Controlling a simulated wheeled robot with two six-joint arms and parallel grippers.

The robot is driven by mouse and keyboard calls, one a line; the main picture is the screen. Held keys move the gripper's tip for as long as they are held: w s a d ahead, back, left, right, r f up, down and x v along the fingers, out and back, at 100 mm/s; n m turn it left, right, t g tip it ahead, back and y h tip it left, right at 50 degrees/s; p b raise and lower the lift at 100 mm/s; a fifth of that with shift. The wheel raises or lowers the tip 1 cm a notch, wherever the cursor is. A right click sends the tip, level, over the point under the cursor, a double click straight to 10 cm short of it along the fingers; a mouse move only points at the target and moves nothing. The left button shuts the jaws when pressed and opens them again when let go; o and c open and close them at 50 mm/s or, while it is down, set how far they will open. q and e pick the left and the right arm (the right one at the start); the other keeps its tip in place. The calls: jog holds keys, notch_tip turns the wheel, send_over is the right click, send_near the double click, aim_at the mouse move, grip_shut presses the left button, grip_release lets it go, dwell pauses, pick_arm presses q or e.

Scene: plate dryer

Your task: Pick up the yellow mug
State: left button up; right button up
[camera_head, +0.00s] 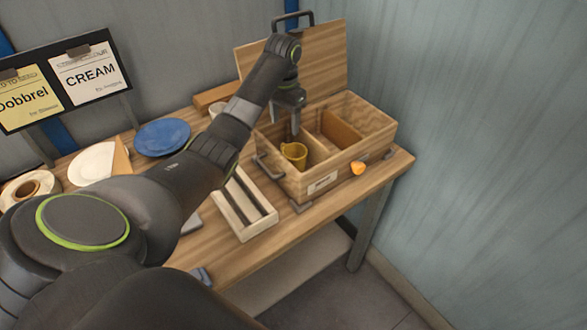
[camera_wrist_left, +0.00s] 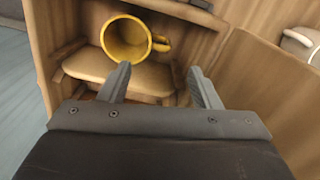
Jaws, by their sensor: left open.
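The yellow mug (camera_head: 294,154) sits inside a compartment of the open wooden box (camera_head: 340,172). In the left wrist view the mug (camera_wrist_left: 126,38) shows its open mouth, with its handle on the right side. My left gripper (camera_head: 294,122) reaches down over the box, just above the mug. In the wrist view its two fingers (camera_wrist_left: 160,82) are apart with nothing between them. The mug lies beyond the fingertips, a little to the left. The mug's lower part is hidden in the head view by the box's front wall. My right gripper is not in view.
The box's raised lid (camera_head: 322,60) stands behind the gripper, and a divider (camera_head: 340,130) splits the box. A small orange object (camera_head: 358,168) shows at the box's front. A slatted wooden tray (camera_head: 244,208), a blue plate (camera_head: 162,137) and a white plate (camera_head: 92,163) are to the left.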

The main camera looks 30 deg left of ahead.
aim_at(285, 144)
pick_arm(q)
notch_tip(285, 144, down, 3)
jog(key=shift+r+p, duration=0.1)
jog(key=shift+p, duration=0.35)
jog(key=shift+f, duration=0.35)
notch_tip(285, 144, down, 5)
jog(key=shift+r+p, duration=0.2)
jog(key=shift+p, duration=0.2)
jog(key=shift+f, duration=0.4)
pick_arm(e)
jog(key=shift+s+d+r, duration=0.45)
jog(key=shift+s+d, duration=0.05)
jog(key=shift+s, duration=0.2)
pick_arm(q)
jog(key=c, duration=1)
jog(key=shift+c, duration=1.2)
jog(key=shift+r, duration=0.1)
grip_shut()
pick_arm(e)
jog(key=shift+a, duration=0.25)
